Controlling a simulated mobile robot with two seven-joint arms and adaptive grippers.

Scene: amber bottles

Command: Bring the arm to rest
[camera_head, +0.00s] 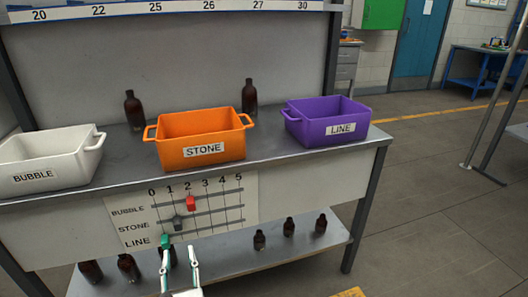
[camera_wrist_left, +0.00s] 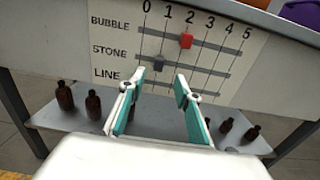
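My left gripper (camera_head: 178,252) is in front of the bench's counting board (camera_head: 215,205), its fingers apart with nothing between them. In the left wrist view the open fingers (camera_wrist_left: 159,82) point at the board, near its LINE row. I cannot tell whether a fingertip touches the board. A red slider (camera_head: 191,203) is on the BUBBLE row, near 2. A dark grey slider (camera_head: 177,223) is on the STONE row, near 1. Green shows at the left finger's tip at the LINE row; whether a slider is there is unclear. My right gripper is not in view.
The bench top holds a white BUBBLE bin (camera_head: 45,162), an orange STONE bin (camera_head: 200,137) and a purple LINE bin (camera_head: 327,121). Two amber bottles (camera_head: 134,110) stand behind the bins. Several amber bottles (camera_head: 289,227) stand on the lower shelf (camera_head: 275,255).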

